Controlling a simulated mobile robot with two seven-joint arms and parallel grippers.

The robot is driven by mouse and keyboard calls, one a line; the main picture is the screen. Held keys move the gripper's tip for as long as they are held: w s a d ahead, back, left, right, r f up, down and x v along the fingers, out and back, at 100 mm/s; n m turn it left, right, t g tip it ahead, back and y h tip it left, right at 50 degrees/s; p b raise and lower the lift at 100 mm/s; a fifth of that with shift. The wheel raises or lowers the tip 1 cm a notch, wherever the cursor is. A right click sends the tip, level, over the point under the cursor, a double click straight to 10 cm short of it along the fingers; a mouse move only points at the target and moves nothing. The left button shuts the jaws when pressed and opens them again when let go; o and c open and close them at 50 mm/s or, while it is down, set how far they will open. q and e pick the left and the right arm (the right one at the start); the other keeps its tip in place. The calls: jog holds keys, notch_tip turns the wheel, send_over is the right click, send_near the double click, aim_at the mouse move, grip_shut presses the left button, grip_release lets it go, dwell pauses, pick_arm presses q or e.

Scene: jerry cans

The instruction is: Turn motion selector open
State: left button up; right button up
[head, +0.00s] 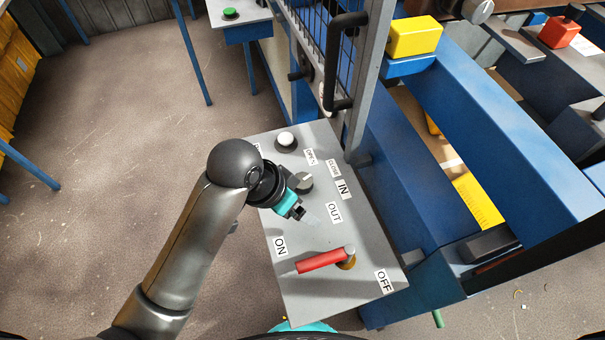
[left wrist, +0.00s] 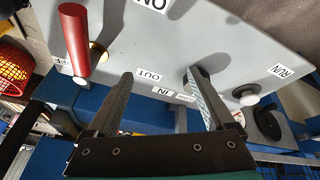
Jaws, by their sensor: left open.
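The selector knob (head: 304,182), dark with a grey face, stands on the grey control panel (head: 315,268) near small labels that seem to read OPEN (head: 310,157) and CLOSE (head: 333,168). My left gripper (head: 299,213) is open and empty just in front of the knob in the head view. In the left wrist view, its two fingers (left wrist: 161,75) are spread over the panel. The right-hand finger there overlaps and partly hides the knob (left wrist: 187,78). I cannot tell whether they touch. My right gripper is not in view.
A red lever (head: 320,261) lies between the ON and OFF labels. A white button (head: 286,139) sits at the panel's far end. A blue-framed machine with a mesh guard and black handle (head: 343,62) stands beyond the panel. The floor to the left is open.

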pick_arm(q)
jog(key=w+d+r+m+g, duration=0.1)
jog(key=w+d+r+m, duration=0.3)
jog(key=r+m, duration=0.1)
notch_tip(320, 180, up, 6)
jog(key=m+g+y, duration=0.1)
jog(key=m+y, duration=0.3)
send_over(303, 180)
notch_tip(303, 180, down, 15)
jog(key=shift+r+b, duration=0.1)
jog(key=shift+b, duration=0.5)
